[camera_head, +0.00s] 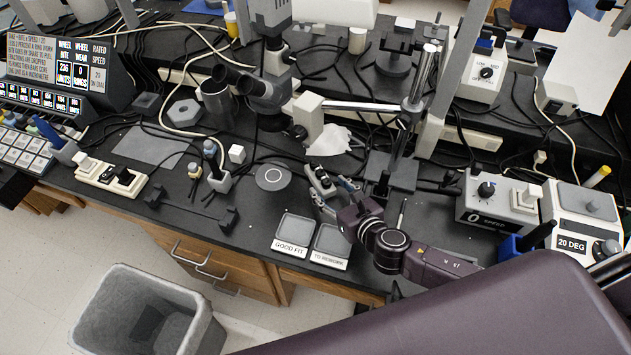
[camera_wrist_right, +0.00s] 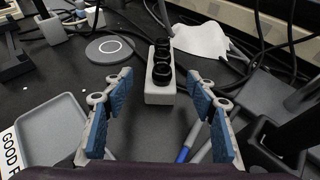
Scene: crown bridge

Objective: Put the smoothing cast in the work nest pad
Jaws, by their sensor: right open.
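A pale block with a row of glossy black rounded pieces on top, apparently the smoothing cast (camera_wrist_right: 158,93), stands on the dark bench in the right wrist view. In the head view the cast (camera_head: 318,172) is partly hidden by my right gripper (camera_head: 329,189). My right gripper (camera_wrist_right: 160,101) is open, with blue-padded fingers on either side of the view and the cast ahead between them; I see no contact. A round grey pad with a pale ring, apparently the work nest pad (camera_head: 272,178), lies empty left of the cast. The pad (camera_wrist_right: 109,49) also shows in the wrist view. My left gripper is not in view.
Two grey trays, marked GOOD FIT (camera_head: 295,229) and TO REWORK (camera_head: 332,241), sit at the bench's front edge. A crumpled white cloth (camera_head: 330,140) and a microscope stand (camera_head: 392,170) are behind the cast. A blue-tipped pen (camera_wrist_right: 183,154) lies near the right finger.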

